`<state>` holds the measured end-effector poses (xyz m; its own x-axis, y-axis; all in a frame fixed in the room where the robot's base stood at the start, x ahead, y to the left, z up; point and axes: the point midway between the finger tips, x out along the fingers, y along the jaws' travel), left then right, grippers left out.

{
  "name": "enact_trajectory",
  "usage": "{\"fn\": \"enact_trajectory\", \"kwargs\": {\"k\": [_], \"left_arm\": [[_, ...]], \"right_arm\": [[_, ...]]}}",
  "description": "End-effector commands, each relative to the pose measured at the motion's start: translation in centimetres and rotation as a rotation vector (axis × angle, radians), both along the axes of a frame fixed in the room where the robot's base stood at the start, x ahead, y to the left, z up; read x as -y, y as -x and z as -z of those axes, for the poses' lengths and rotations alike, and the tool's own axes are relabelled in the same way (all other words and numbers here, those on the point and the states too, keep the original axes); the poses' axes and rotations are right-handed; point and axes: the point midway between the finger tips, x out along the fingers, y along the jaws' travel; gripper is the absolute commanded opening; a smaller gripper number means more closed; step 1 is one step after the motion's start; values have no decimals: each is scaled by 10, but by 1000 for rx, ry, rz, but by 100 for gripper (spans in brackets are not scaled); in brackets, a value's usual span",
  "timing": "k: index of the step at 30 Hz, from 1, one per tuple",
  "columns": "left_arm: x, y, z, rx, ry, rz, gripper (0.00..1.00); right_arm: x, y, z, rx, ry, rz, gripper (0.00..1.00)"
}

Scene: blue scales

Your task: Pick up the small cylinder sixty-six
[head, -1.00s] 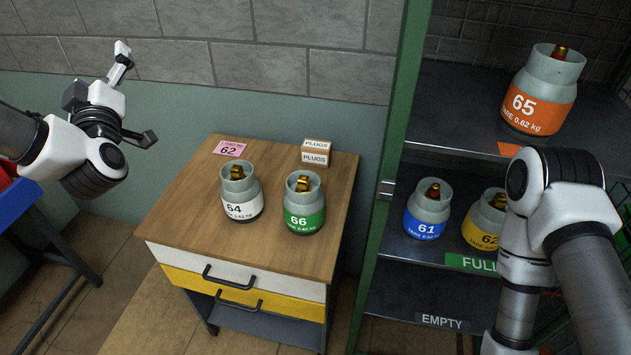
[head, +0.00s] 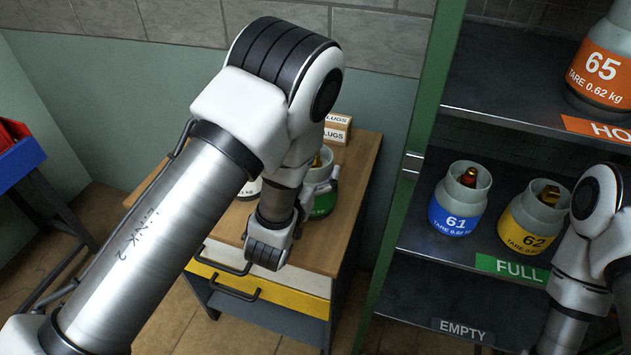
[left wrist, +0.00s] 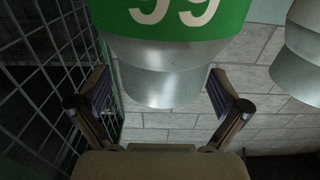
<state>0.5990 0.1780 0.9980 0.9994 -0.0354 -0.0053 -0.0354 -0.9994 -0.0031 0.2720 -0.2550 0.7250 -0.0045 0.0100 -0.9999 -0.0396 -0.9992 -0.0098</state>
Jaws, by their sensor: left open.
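The small cylinder 66 (head: 322,205), with a green band, stands on the wooden cabinet top, largely hidden behind my left arm in the head view. In the left wrist view cylinder 66 (left wrist: 165,75) appears upside down, its grey collar between the two fingers. My left gripper (left wrist: 160,92) is open, one finger on each side of the collar, with visible gaps; whether either finger touches is not clear. In the head view my left gripper (head: 326,184) is mostly covered by my arm. My right arm is at the right edge; its gripper is out of view.
Cylinder 64 (head: 247,190) stands left of 66, nearly hidden by my arm; a grey cylinder (left wrist: 302,60) shows beside 66. Plug boxes (head: 337,131) sit behind. The green-framed rack (head: 415,130) stands right, holding cylinders 61 (head: 458,205), 62 (head: 532,222) and 65 (head: 600,75).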

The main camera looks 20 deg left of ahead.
Motion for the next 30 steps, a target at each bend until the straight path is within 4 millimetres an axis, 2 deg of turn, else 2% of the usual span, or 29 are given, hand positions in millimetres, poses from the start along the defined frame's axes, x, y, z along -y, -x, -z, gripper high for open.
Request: {"fn": "enact_trajectory", "kwargs": {"k": [1, 4, 11, 12, 18, 30], "left_arm": [[1, -10, -5, 2, 3, -1, 100], [1, -23, -3, 2, 2, -3, 100], [1, -26, 0, 0, 1, -1, 100], [1, -26, 0, 0, 1, -1, 86], [1, -26, 0, 0, 1, -1, 17], [1, -30, -10, 6, 1, -1, 17]], "right_arm": [[0, 0, -9, 0, 0, 0, 40], [0, 0, -11, 0, 0, 0, 40], [0, 0, -9, -1, 0, 0, 40], [0, 0, -9, -1, 0, 0, 40], [0, 0, -9, -1, 0, 0, 40], [0, 0, -15, 0, 0, 0, 40]]}}
